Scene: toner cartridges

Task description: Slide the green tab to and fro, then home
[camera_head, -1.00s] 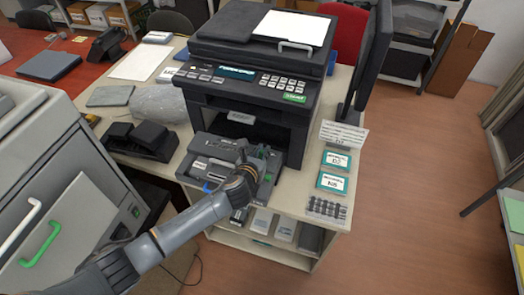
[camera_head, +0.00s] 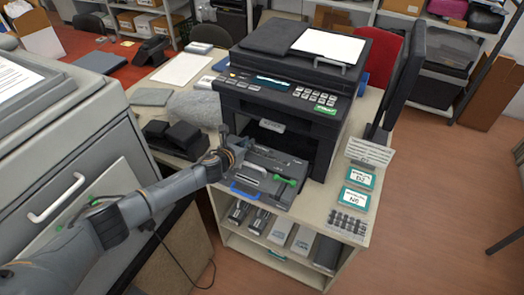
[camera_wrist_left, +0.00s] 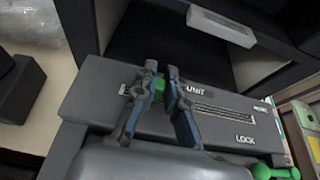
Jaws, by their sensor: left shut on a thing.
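The green tab (camera_wrist_left: 159,89) is between the fingers of my left gripper (camera_wrist_left: 160,78) in the left wrist view, at the left end of a long slot in the grey unit (camera_wrist_left: 90,95). A partly hidden label is beside the tab; "HOME" is printed at the slot's right end. In the head view my left gripper (camera_head: 228,156) is over the left part of the grey unit (camera_head: 284,163), which sticks out of the printer's front. The fingers hide the tab there. My right gripper is not in view.
A green lever (camera_wrist_left: 275,172) is near the word "LOCK" on the unit, apart from my gripper. The dark printer (camera_head: 300,90) stands right behind. A black phone-like device (camera_head: 180,138) is to the left.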

